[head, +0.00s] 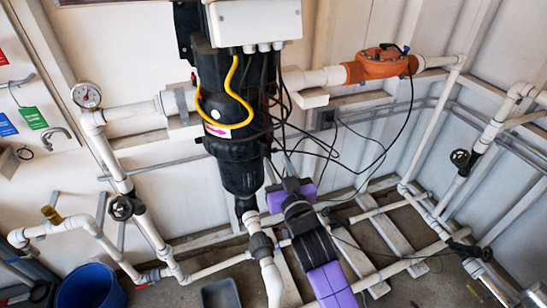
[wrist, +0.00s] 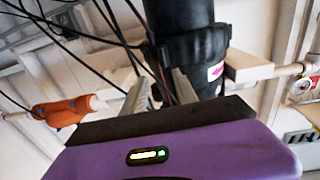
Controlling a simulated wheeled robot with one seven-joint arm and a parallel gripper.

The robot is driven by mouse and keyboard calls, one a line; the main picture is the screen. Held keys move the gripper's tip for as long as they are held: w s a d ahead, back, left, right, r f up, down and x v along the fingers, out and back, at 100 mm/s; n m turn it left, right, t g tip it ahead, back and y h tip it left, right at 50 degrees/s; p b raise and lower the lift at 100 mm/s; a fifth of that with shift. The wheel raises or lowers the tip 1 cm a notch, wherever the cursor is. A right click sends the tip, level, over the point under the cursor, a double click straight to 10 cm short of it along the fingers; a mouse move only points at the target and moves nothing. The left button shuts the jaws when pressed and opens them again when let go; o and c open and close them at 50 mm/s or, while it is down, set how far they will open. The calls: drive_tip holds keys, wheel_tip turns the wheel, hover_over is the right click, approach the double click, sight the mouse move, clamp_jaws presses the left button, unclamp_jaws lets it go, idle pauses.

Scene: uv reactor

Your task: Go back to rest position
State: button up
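My arm, purple and black, reaches up from the bottom of the head view. My gripper (wrist: 158,88) shows in the wrist view with its two grey fingers apart. I see nothing held between them; dark cables pass behind. The fingers point toward the lower part of the black UV reactor (head: 228,125), which fills the top middle of the wrist view (wrist: 180,20). In the head view the gripper is close to the reactor's lower right side, and its fingertips are hard to make out. I cannot tell whether they touch the reactor.
Loose black cables (head: 330,150) hang right of the reactor, near my gripper. An orange flow meter (head: 382,63) sits on the pipe at upper right. A pressure gauge (head: 86,95) is at left. White pipes and a blue bucket (head: 90,287) stand low around the arm.

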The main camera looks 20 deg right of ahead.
drive_tip(key=shift+s, duration=0.55)
drive_tip(key=shift+a+r, duration=0.1)
drive_tip(key=s+f+g+y, duration=0.1)
drive_tip(key=s+f+g, duration=0.1)
drive_tip(key=s, duration=4.4)
drive_tip(key=shift+s+f+n+g, duration=0.25)
drive_tip(key=shift+n+g, duration=0.15)
drive_tip(key=shift+g, duration=0.2)
